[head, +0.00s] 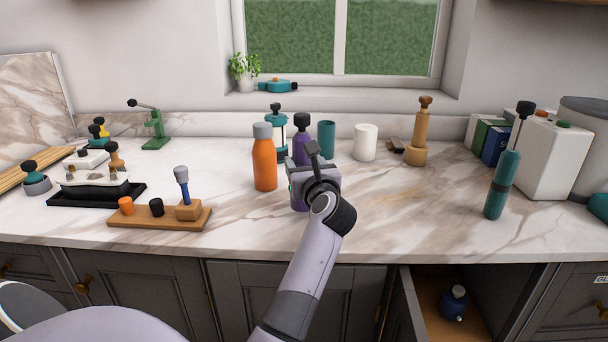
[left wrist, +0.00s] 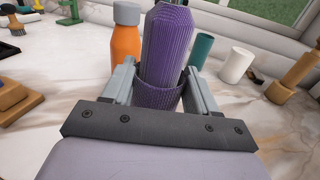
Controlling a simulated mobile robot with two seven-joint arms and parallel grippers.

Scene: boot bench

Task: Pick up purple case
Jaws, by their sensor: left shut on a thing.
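The purple case (head: 301,140) stands upright on the marble counter, to the right of an orange bottle (head: 264,160). In the head view its lower part is mostly hidden behind my left gripper (head: 303,182). In the left wrist view the ribbed purple case (left wrist: 165,50) rises between the two grey fingers of my left gripper (left wrist: 158,92), which is shut on its lower part. I cannot tell whether its base is touching the counter. My right gripper is not in view.
The orange bottle (left wrist: 126,42) is close to the left finger.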

